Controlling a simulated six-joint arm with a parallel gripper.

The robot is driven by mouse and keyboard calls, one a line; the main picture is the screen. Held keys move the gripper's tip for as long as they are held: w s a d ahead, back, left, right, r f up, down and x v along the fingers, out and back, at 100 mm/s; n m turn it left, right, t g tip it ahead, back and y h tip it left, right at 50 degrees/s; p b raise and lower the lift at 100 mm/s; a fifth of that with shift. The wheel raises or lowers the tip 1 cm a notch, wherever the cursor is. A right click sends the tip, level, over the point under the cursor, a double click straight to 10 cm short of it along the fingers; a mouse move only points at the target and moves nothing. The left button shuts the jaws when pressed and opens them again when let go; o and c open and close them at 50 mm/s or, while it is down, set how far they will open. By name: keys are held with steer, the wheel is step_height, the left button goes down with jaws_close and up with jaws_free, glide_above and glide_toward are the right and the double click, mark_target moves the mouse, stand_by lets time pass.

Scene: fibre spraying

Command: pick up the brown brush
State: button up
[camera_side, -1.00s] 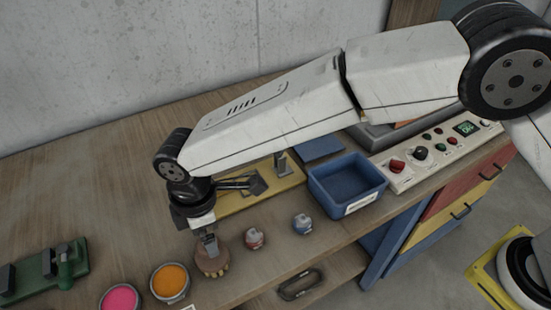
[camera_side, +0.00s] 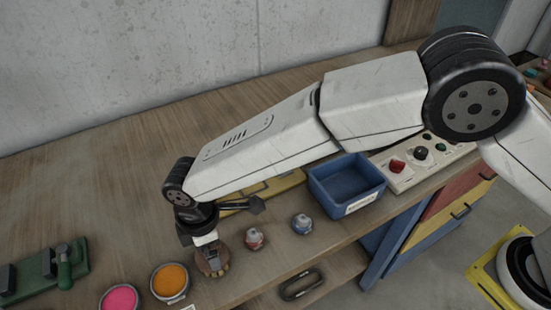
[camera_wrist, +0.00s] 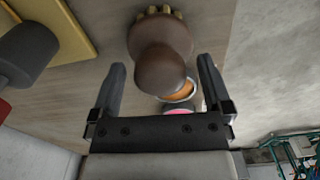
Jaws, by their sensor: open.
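The brown brush (camera_side: 211,262) stands on the workbench near its front edge, with tan bristles at its base. In the wrist view the brush (camera_wrist: 158,62) shows a rounded brown knob and a wider brown body with tan bristles at the top of the picture. My gripper (camera_wrist: 160,75) is open, with one dark finger on each side of the knob and a visible gap on both sides. In the side view my gripper (camera_side: 208,248) is right at the top of the brush and partly hides it.
An orange paint pot (camera_side: 170,281) and a pink one (camera_side: 120,298) stand left of the brush. A blue bin (camera_side: 346,185) and a control panel (camera_side: 423,160) lie farther right. A green fixture (camera_side: 45,272) sits far left.

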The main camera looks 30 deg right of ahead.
steer(key=c, duration=1.3)
steer(key=shift+r, duration=0.1)
steer(key=shift+r, duration=0.35)
step_height(320, 180, up, 3)
steer(key=shift+s+d+f, duration=0.1)
steer(key=shift+f, duration=0.05)
steer(key=s+d+r, duration=0.9)
steer(key=s, duration=0.1)
steer(key=shift+r, duration=0.2)
steer(key=shift+s+d, duration=0.1)
